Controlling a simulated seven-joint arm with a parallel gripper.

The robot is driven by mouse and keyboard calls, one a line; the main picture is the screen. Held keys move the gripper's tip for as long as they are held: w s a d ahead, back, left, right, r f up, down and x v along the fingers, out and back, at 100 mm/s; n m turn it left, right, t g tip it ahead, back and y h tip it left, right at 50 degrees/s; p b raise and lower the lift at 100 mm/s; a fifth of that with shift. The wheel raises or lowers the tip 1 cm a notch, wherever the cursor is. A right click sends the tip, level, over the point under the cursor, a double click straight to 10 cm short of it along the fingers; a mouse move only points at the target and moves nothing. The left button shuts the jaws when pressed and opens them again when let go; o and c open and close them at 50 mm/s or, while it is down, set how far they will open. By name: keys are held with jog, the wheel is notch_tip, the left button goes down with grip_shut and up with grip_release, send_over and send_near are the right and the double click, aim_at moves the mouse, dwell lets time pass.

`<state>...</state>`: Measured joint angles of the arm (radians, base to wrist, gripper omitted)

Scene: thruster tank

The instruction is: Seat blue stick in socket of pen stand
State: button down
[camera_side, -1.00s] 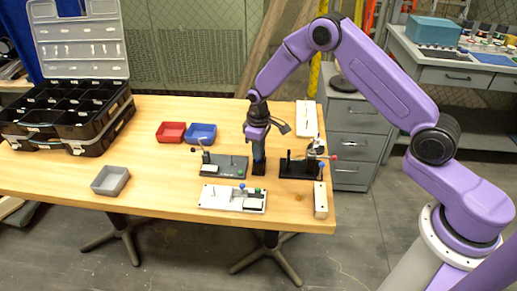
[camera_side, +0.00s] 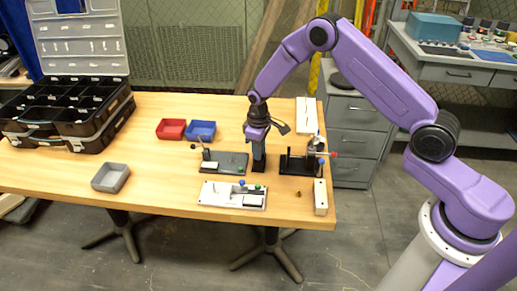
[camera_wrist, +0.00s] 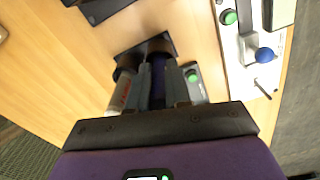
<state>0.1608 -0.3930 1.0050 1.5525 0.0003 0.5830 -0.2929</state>
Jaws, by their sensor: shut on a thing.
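The black pen stand (camera_side: 259,168) is on the wooden table below my gripper (camera_side: 258,146), between two fixture boards. In the wrist view, the dark stand (camera_wrist: 128,61) is just beyond the fingertips. My gripper (camera_wrist: 158,88) is shut on the blue stick (camera_wrist: 158,72), which shows as a dark blue strip between the fingers. The stick points down at the stand and looks close to upright. Its lower end and the socket are hidden, so I cannot tell how deep it sits. A pale cylinder with an orange mark (camera_wrist: 121,92) is beside the left finger.
A dark board (camera_side: 226,163) is left of the stand and a black fixture (camera_side: 297,165) right. A white panel (camera_side: 232,195) with coloured knobs is in front.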

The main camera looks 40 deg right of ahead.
jog(key=shift+f, duration=0.2)
dwell(0.4)
jog(key=c, duration=1)
grip_release()
notch_tip(320, 180, up, 21)
jog(key=shift+r, duration=0.2)
jog(key=shift+s, duration=0.1)
